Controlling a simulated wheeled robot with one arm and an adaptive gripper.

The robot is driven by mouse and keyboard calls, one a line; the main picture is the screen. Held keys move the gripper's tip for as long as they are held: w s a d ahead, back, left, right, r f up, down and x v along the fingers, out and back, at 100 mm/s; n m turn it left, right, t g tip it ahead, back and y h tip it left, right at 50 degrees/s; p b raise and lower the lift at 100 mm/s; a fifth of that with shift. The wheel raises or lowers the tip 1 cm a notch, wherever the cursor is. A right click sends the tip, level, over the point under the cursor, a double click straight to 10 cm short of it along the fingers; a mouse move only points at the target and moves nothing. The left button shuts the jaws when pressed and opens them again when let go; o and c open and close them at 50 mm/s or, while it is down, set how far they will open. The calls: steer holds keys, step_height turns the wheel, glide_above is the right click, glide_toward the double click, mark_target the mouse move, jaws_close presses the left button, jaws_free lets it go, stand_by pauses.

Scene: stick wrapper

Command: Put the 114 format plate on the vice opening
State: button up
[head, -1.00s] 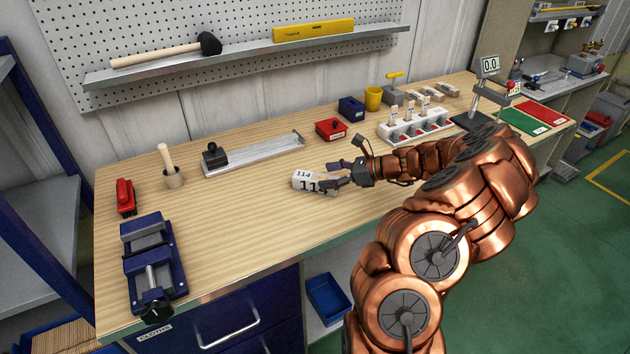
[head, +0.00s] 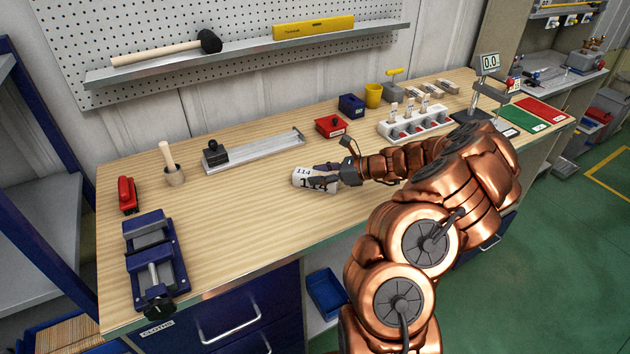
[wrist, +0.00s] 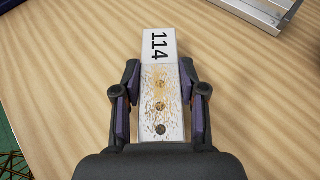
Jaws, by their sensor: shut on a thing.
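The 114 format plate (head: 304,176) is a pale block with "114" on its white end, low over or on the bench in the head view. In the wrist view the plate (wrist: 160,75) lies between the two fingers, its label end pointing away from the palm. My gripper (wrist: 160,98) is shut on the plate's sides. In the head view my gripper (head: 322,178) partly hides the plate. I cannot tell whether the plate touches the bench. The blue vice (head: 153,262) stands at the bench's front left, well left of my gripper, with a grey gap between its jaws.
A long metal tray with a black knob (head: 255,152) lies behind the plate. A wooden pestle in a cup (head: 172,170) and a red brush (head: 127,194) stand behind the vice. A red box (head: 330,126) is behind my gripper. Bare bench (head: 235,215) lies between plate and vice.

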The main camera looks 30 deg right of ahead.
jaws_close()
steer(key=shift+r, duration=0.1)
